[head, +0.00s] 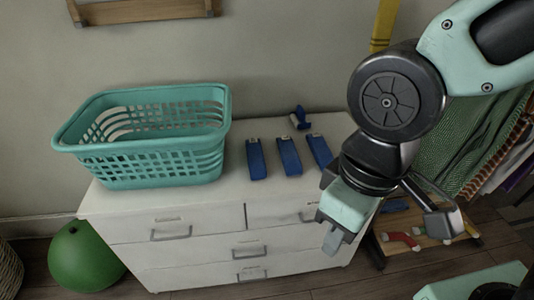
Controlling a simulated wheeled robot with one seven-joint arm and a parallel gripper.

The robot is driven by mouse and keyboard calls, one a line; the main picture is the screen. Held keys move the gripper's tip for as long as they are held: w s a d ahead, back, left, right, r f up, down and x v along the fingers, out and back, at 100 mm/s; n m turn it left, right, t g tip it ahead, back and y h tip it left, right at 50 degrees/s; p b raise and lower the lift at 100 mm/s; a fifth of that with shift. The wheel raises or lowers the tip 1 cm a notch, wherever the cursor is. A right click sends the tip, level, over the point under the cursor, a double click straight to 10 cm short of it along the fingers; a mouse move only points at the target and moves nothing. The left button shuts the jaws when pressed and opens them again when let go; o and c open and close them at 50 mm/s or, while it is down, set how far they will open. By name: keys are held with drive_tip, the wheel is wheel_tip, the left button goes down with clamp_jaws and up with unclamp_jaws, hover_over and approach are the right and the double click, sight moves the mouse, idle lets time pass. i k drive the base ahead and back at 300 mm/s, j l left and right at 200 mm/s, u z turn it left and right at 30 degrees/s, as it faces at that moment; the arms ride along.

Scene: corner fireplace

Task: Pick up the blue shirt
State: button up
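I cannot make out a blue shirt for certain. Three narrow blue items with pale ends lie side by side on the white dresser top: a left one (257,160), a middle one (289,157) and a right one (319,150). A smaller dark blue item (300,118) lies behind them near the wall. My gripper (332,240) points down in front of the dresser's right front edge, to the right of and nearer than the blue items. Its fingers show from the side, so their opening is unclear. My arm hides part of the dresser's right end.
A teal laundry basket (145,165) stands on the dresser's (215,215) left part. A green ball-like object (84,262) is on the floor at left. A low wooden rack (375,250) with small colourful items stands at right, below a hanging green cloth (455,150).

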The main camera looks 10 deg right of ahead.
sight(257, 166)
drive_tip(key=i+j+u, duration=0.25)
drive_tip(key=i, duration=0.2)
drive_tip(key=i+j+u, duration=0.15)
drive_tip(key=i+u, duration=0.15)
drive_tip(key=i, duration=0.2)
